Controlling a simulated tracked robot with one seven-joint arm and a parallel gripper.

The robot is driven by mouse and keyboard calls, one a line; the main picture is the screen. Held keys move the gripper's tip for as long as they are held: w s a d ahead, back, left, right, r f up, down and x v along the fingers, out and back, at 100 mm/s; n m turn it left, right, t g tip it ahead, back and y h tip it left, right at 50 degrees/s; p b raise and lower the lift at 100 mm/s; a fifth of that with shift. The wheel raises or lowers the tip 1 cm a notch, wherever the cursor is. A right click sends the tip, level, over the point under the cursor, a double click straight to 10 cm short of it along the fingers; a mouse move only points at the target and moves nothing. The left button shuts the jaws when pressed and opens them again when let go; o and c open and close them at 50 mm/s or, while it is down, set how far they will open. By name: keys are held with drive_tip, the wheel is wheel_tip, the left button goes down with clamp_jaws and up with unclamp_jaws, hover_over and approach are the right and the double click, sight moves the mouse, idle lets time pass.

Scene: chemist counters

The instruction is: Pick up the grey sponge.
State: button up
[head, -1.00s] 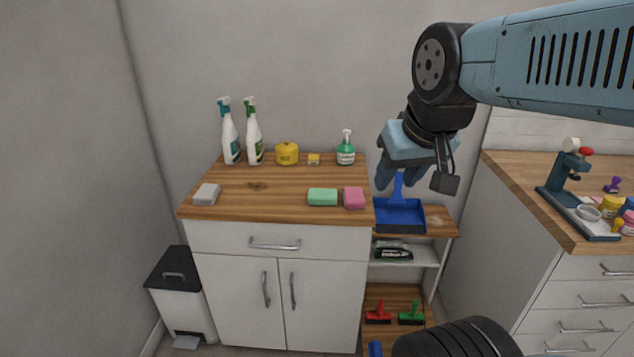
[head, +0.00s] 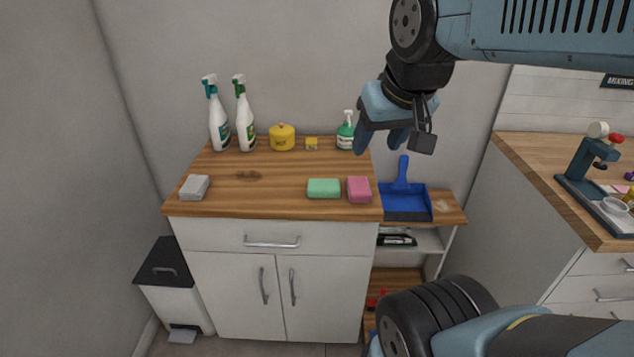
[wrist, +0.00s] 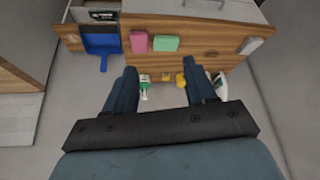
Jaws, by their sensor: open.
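The grey sponge (head: 194,187) lies flat on the left front part of the wooden countertop (head: 255,203) in the head view. In the wrist view the sponge (wrist: 251,46) shows at the right end of the counter. My gripper (head: 381,142) is open and empty, above the counter's right end, well apart from the sponge. In the wrist view its two fingers (wrist: 160,78) are spread, with nothing between them but the counter and bottles far below.
A green sponge (head: 323,188) and a pink sponge (head: 359,189) lie at the right front. Two spray bottles (head: 219,120), a yellow pot (head: 282,137) and a green-labelled bottle (head: 345,133) stand at the back. A blue dustpan (head: 405,200) lies on the side shelf.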

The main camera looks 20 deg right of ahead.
drive_tip(key=o, duration=0.7)
drive_tip(key=w+m, duration=0.2)
drive_tip(key=w+m+g, duration=0.1)
drive_tip(key=w+m, duration=0.1)
drive_tip(key=w, duration=0.1)
drive_tip(key=w+m, duration=0.2)
drive_tip(key=w, duration=0.1)
drive_tip(key=shift+w+a+f+g, duration=0.1)
drive_tip(key=shift+a+f+g, duration=0.1)
drive_tip(key=shift+f+g, duration=0.15)
drive_tip(key=shift+o, duration=0.2)
drive_tip(key=w+f+m+g, duration=0.1)
drive_tip(key=w+f+m, duration=0.1)
drive_tip(key=w+m, duration=0.2)
drive_tip(key=shift+w+f+m, duration=0.15)
drive_tip(key=shift+w+m, duration=0.15)
drive_tip(key=shift+w, duration=0.7)
drive_tip(key=m+g, duration=0.3)
drive_tip(key=m, duration=0.8)
hover_over(324, 184)
wheel_tip(324, 184, down, 19)
drive_tip(key=shift+d+r, duration=0.1)
drive_tip(key=shift+d, duration=0.05)
drive_tip(key=shift+f, duration=3)
